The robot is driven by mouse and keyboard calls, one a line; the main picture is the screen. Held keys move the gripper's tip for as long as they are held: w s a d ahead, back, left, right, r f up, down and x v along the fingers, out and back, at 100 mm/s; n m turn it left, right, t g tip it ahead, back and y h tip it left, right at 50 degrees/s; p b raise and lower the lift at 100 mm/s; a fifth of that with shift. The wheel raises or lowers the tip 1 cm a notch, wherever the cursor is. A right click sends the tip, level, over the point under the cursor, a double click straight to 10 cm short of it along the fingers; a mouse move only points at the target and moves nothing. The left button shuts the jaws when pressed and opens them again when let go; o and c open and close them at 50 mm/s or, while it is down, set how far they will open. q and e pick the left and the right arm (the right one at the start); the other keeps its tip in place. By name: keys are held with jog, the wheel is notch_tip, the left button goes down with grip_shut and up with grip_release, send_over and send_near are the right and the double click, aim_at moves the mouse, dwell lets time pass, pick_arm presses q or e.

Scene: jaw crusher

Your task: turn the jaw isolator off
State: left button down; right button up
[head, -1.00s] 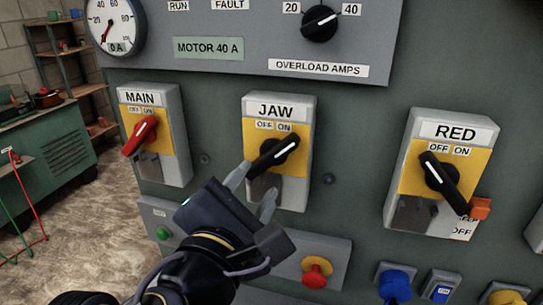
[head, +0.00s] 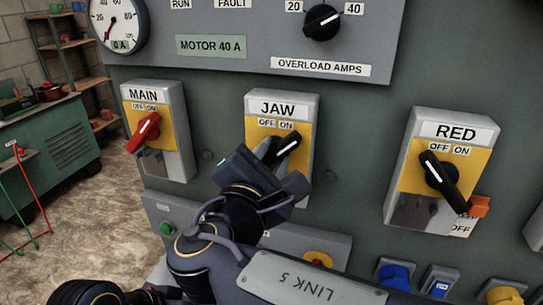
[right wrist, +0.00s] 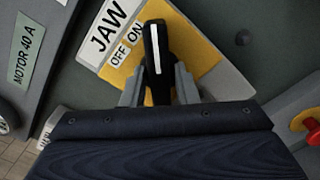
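The jaw isolator (head: 305,120) is a grey box with a yellow plate under a JAW label. Its black handle (head: 288,146) has a white line and points up and right, toward ON. In the right wrist view the same handle (right wrist: 155,50) stands between the two grey fingers of my right gripper (right wrist: 160,85). The fingers lie close against its sides and look shut on it. In the head view my right gripper (head: 270,162) reaches the handle from below left, and the wrist partly hides the lower box. My left gripper is not in view.
The MAIN isolator (head: 170,155) with a red handle is to the left, and the RED isolator (head: 455,130) with a black handle to the right. Below are a green button (head: 167,228) and a partly hidden red knob (head: 318,258). An overload dial (head: 322,22) is above.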

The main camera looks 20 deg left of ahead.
grip_shut()
jog(key=shift+r+n+p, duration=0.2)
jog(key=shift+n+p, duration=0.7)
jog(key=shift+p, duration=0.2)
jog(key=n+p, duration=1)
jog(key=p, duration=0.1)
jog(key=shift+n+p, duration=0.3)
jog(key=shift+n, duration=0.1)
jog(key=n+p, duration=0.1)
jog(key=n, duration=0.1)
jog(key=shift+n+p, duration=0.3)
jog(key=shift+p, duration=0.05)
jog(key=shift+a+f+n, duration=0.1)
jog(key=shift+f+n, duration=0.1)
jog(key=shift+n, duration=1.2)
